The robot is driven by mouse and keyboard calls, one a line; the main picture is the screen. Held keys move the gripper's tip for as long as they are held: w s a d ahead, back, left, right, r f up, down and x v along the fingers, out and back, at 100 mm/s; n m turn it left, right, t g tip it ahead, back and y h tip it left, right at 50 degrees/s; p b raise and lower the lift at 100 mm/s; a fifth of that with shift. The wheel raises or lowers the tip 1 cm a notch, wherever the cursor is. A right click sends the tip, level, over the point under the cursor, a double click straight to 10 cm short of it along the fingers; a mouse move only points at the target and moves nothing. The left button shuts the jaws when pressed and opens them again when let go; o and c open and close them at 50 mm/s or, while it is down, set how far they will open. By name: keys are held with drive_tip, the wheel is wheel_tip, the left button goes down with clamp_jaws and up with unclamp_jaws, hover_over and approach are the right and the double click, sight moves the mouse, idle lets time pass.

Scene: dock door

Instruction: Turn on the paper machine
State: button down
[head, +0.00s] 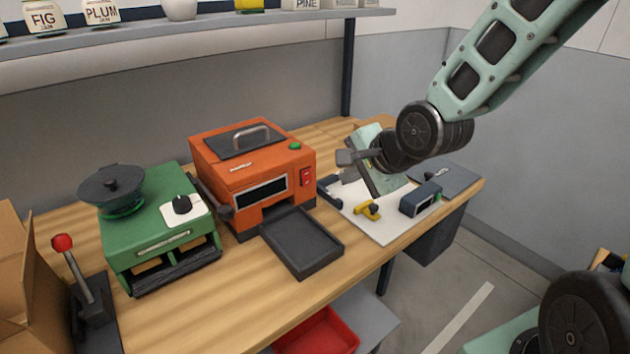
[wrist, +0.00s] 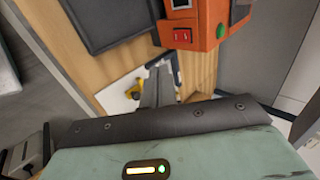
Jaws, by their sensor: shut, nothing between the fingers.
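An orange machine (head: 240,168) stands on the wooden bench, with a dark window, a black handle lid and a dark tray (head: 300,243) in front. Its label is too small to read. A red switch (head: 306,177) is on its front right and a green button (head: 295,146) on top. In the wrist view the machine (wrist: 205,15) is at the top, with the red switch (wrist: 181,37) showing. My gripper (head: 345,158) is shut and empty, to the right of the machine and apart from it. Its fingers (wrist: 160,70) point toward the switch side in the wrist view.
A green machine (head: 150,235) with a black knob stands at left. A red-knobbed lever (head: 62,243) and cardboard box (head: 18,275) are further left. A white board (head: 385,222) with a yellow tool (head: 368,210) lies below my gripper. A shelf (head: 180,32) with jars runs above.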

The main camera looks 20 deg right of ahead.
sight(307, 178)
drive_tip(key=shift+w+a+p, duration=0.1)
drive_tip(key=shift+p, duration=0.25)
drive_tip(key=p+x, duration=0.1)
drive_tip(key=x, duration=0.3)
drive_tip(key=w+r+p+x, duration=0.1)
drive_tip(key=p+x, duration=0.1)
drive_tip(key=x, duration=0.2)
drive_tip(key=p+x, duration=0.2)
drive_tip(key=x, duration=0.3)
drive_tip(key=shift+w+a+r, duration=0.1)
drive_tip(key=shift+w+r, duration=0.1)
drive_tip(key=shift+r, duration=0.05)
